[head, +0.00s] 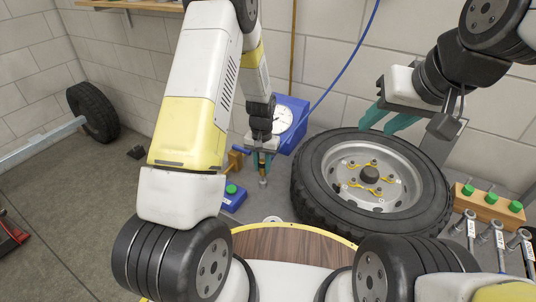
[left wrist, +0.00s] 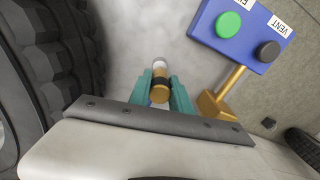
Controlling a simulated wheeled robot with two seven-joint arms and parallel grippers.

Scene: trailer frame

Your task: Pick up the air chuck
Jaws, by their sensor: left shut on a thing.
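The air chuck (left wrist: 160,84) is a small brass and black cylinder with a pale tip, between the teal fingers in the left wrist view. My left gripper (left wrist: 162,92) is shut on it. In the head view the left gripper (head: 262,160) is beside the blue gauge box, with the air chuck (head: 263,181) pointing down below its fingers. My arm and gripper hide part of the chuck. My right gripper (head: 389,119) is open and empty above the far side of the wheel.
A tyre on a silver rim (head: 322,202) lies to the right of my left gripper. A blue box with a dial (head: 292,125) stands by the wall, with a blue hose. A blue control box (head: 233,200) with a green button is at left. Wrenches (head: 497,236) lie at right.

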